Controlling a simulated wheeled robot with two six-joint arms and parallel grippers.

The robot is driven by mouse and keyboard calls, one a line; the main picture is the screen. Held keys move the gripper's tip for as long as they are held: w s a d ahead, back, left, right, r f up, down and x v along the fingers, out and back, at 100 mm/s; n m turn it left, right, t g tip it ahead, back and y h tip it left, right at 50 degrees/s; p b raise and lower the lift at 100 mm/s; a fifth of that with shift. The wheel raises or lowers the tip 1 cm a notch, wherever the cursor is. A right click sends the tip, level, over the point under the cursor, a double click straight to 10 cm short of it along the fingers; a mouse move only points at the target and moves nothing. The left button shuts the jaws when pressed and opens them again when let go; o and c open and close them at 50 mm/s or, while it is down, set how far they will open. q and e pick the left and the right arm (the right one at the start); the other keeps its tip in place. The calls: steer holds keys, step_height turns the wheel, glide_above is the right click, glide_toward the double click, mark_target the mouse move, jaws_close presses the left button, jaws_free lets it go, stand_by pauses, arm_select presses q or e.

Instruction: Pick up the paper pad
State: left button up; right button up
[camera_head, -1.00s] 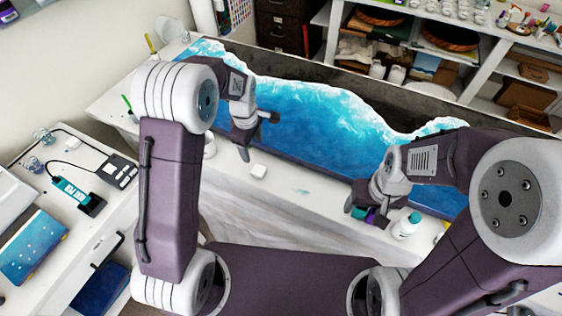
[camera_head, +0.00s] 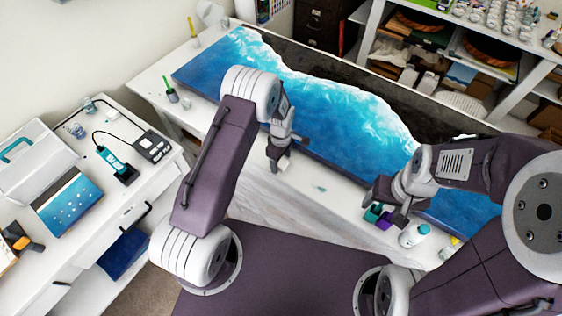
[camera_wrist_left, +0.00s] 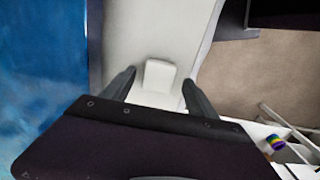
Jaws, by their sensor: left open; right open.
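A small white block, which looks like the paper pad, lies on the white front strip of the long table; in the left wrist view the pad (camera_wrist_left: 158,74) shows between the finger tips. In the head view the pad (camera_head: 284,163) is partly hidden by my left gripper (camera_head: 279,151). That gripper is open; its two fingers (camera_wrist_left: 158,88) stand apart on either side of the pad, and I cannot tell whether they touch it. My right gripper (camera_head: 388,200) is open over the table further right, near small teal and purple items (camera_head: 379,216).
A blue wave resin panel (camera_head: 335,115) covers much of the long table. A white bottle (camera_head: 413,236) stands near the right gripper. A white side desk (camera_head: 130,190) at left holds a teal tool (camera_head: 114,163) and a blue picture (camera_head: 70,203). Shelves (camera_head: 465,80) stand behind.

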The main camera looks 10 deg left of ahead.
mark_target(282, 162)
arm_select(q)
steer(key=shift+f, duration=0.4)
steer(key=shift+w+d+f, duration=0.1)
steer(key=shift+w+d, duration=0.05)
steer(key=shift+w, duration=0.05)
steer(key=shift+s, duration=0.1)
steer(key=c, duration=0.8)
jaws_close()
steer(key=shift+r+b, duration=0.35)
steer(key=shift+r, duration=0.2)
step_height(282, 162, up, 3)
steer(key=shift+f+b, duration=0.1)
steer(key=shift+b, duration=0.55)
steer(key=s+d+r+b, duration=0.2)
steer(key=s+d+r, duration=0.4)
steer(key=d, duration=0.3)
steer(key=shift+s+d+r+b, duration=0.2)
steer(key=shift+s+r+b, duration=0.15)
steer(key=shift+r, duration=0.25)
